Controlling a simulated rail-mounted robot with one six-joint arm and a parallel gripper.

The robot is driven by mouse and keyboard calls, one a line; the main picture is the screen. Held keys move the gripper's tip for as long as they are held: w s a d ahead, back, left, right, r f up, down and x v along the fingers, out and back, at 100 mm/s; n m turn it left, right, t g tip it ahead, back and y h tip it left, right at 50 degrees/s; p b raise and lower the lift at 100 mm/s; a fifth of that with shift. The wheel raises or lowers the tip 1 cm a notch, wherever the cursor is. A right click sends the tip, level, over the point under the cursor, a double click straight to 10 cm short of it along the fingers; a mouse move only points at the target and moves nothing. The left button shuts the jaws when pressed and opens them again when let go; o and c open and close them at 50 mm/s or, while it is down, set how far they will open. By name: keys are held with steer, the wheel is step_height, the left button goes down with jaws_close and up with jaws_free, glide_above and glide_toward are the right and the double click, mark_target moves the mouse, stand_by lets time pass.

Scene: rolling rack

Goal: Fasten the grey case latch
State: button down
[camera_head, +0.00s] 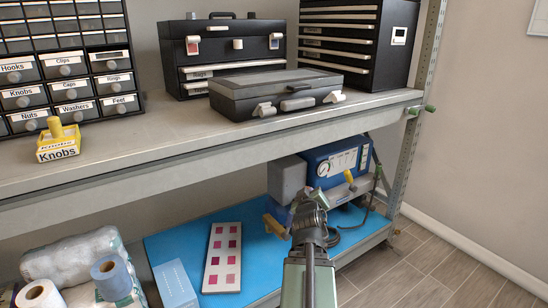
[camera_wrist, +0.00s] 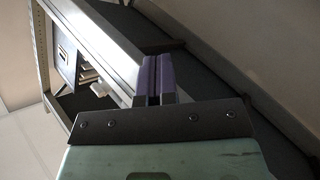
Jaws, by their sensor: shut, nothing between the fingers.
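The grey case (camera_head: 275,83) lies closed and flat at the front of the upper shelf in the head view. Its front has a handle (camera_head: 297,104) between two pale latches, a left latch (camera_head: 264,109) and a right latch (camera_head: 334,97). I cannot tell from this size whether either latch is fastened. My gripper shows in the wrist view with its purple fingers (camera_wrist: 158,75) together and nothing between them. In the head view my arm is below and in front of the shelf, apart from the case; the fingertips are hard to make out.
A black toolbox (camera_head: 223,52) and a dark drawer cabinet (camera_head: 357,40) stand behind the case. A yellow Knobs holder (camera_head: 58,140) sits at left on the upper shelf (camera_head: 180,135). A blue gauge unit (camera_head: 337,160) stands below. The shelf's front edge and rack post (camera_head: 424,80) are nearby.

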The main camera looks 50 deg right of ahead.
mark_target(270, 115)
steer(key=a+r+n+t+y, duration=0.6)
steer(key=a+r+n+t, duration=0.3)
steer(key=n+t, duration=0.8)
step_height(270, 115, up, 4)
steer(key=shift+f+n+t+b, duration=0.15)
steer(key=shift+n+t+b, duration=0.25)
steer(key=shift+n, duration=0.7)
steer(key=shift+a, duration=0.1)
steer(key=p+x, duration=0.9)
steer(key=x, duration=0.4)
steer(key=shift+s+p, duration=0.1)
steer(key=shift+p, duration=0.2)
steer(key=shift+w+r, duration=0.35)
steer(key=shift+w, duration=0.05)
